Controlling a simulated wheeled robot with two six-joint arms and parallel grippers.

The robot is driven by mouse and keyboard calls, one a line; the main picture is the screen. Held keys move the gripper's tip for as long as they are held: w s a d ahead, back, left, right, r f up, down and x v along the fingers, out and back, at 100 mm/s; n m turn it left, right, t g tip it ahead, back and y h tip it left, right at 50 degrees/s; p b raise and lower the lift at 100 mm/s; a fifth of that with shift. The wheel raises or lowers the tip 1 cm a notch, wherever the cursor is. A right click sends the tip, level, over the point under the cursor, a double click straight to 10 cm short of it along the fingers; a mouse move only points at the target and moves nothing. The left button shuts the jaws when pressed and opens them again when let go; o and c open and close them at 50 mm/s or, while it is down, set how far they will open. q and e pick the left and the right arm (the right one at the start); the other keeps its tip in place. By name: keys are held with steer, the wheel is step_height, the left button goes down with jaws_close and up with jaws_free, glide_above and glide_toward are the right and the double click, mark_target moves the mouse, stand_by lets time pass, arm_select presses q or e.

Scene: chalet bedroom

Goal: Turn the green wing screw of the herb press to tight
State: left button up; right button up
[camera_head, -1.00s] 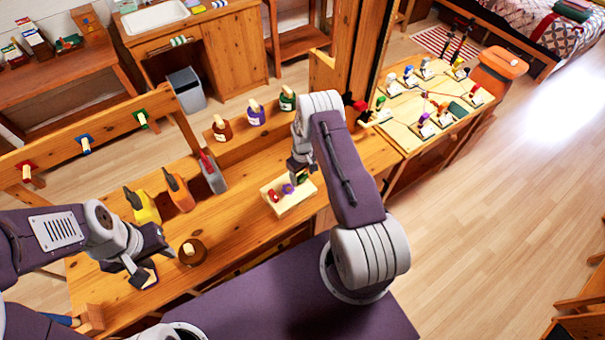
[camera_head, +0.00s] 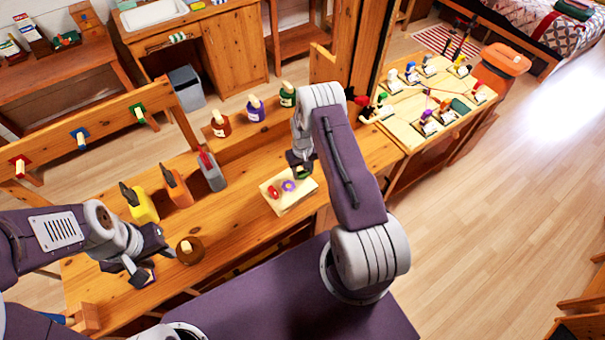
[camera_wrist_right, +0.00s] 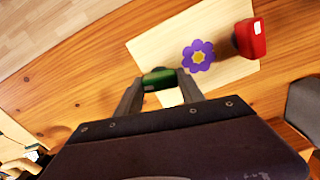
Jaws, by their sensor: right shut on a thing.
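The herb press is a pale wooden board (camera_head: 288,204) on the workbench, also seen in the right wrist view (camera_wrist_right: 150,50). It bears a purple flower-shaped knob (camera_wrist_right: 198,56), a red knob (camera_wrist_right: 250,38) and the green wing screw (camera_wrist_right: 158,78). My right gripper (camera_wrist_right: 160,90) is shut on the green wing screw, with a finger at each side of it. In the head view my right gripper (camera_head: 301,168) is over the board's far right corner and partly hides the screw. My left gripper (camera_head: 150,262) is open above the bench's left part, apart from the press.
Yellow (camera_head: 141,205), orange (camera_head: 178,188) and grey (camera_head: 210,172) bottles stand left of the press. A round brown piece (camera_head: 189,251) is beside my left gripper. Small bottles (camera_head: 255,109) line a shelf behind. The bench between the brown piece and the press is clear.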

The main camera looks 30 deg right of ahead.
steer(key=m+b, duration=0.2)
steer(key=m, duration=0.1)
steer(key=shift+f+m, duration=0.15)
steer(key=shift+m, duration=0.25)
steer(key=m+b, duration=0.2)
steer(key=m, duration=0.1)
steer(key=shift+m, duration=0.3)
steer(key=m+b, duration=0.1)
steer(key=m, duration=0.3)
steer(key=shift+b, duration=0.35)
steer(key=shift+m+b, duration=0.5)
steer(key=shift+m, duration=1.4)
steer(key=shift+r, duration=0.2)
steer(key=o, duration=1.4)
steer(key=shift+c, duration=0.2)
